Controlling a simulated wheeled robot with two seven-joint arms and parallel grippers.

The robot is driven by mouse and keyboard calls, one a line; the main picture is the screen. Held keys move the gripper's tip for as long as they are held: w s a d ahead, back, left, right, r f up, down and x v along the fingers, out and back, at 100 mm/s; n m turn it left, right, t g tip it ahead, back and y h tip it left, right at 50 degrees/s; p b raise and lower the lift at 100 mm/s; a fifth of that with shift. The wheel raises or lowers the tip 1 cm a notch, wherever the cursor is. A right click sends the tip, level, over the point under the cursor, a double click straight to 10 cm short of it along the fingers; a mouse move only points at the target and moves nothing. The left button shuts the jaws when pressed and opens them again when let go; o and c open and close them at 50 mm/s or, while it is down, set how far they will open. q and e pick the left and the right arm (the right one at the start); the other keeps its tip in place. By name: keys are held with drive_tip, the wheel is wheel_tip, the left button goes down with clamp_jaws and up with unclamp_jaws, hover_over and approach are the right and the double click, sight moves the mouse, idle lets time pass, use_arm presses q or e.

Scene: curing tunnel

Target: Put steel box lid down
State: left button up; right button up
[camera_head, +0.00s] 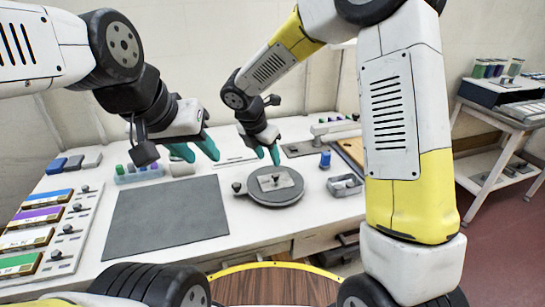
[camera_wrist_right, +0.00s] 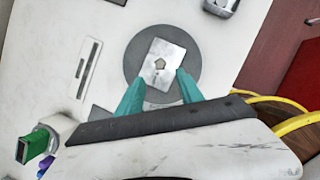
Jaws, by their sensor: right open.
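The steel lid, a flat rectangular plate with a small dark knob (camera_head: 277,181), lies on a round grey disc (camera_head: 262,198) on the white worktop. In the right wrist view the lid (camera_wrist_right: 168,58) lies flat near the disc's middle, beyond my fingertips. My right gripper (camera_head: 268,157) is open and empty, just above and behind the lid; its teal fingers show apart in the right wrist view (camera_wrist_right: 159,82). A small open metal box (camera_head: 346,186) stands right of the disc. My left gripper (camera_head: 202,158) is open and empty above the table's back left.
A dark grey mat (camera_head: 166,216) lies left of the disc. A rack of coloured blocks (camera_head: 50,232) is at far left, and a blue jar (camera_head: 325,160) stands behind the metal box. A side table (camera_head: 505,115) is at far right. Worktop around the disc is mostly clear.

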drive_tip(key=s+d+r+m+y, duration=0.1)
drive_tip(key=s+d+r+m, duration=0.9)
drive_tip(key=d+r+m, duration=0.15)
drive_tip(key=s+d+r+m+t+y, duration=0.1)
drive_tip(key=s+d+r+m+y, duration=0.1)
drive_tip(key=s+m, duration=0.4)
drive_tip(key=s+d+r+m+t+y, duration=0.1)
drive_tip(key=s+d+r+m+y, duration=0.1)
drive_tip(key=s+m, duration=0.5)
drive_tip(key=d+m, duration=0.1)
drive_tip(key=m, duration=0.2)
drive_tip(key=shift+s+r+m, duration=0.15)
drive_tip(key=shift+r+m, duration=0.15)
drive_tip(key=shift+m, duration=0.05)
drive_tip(key=shift+d, duration=0.15)
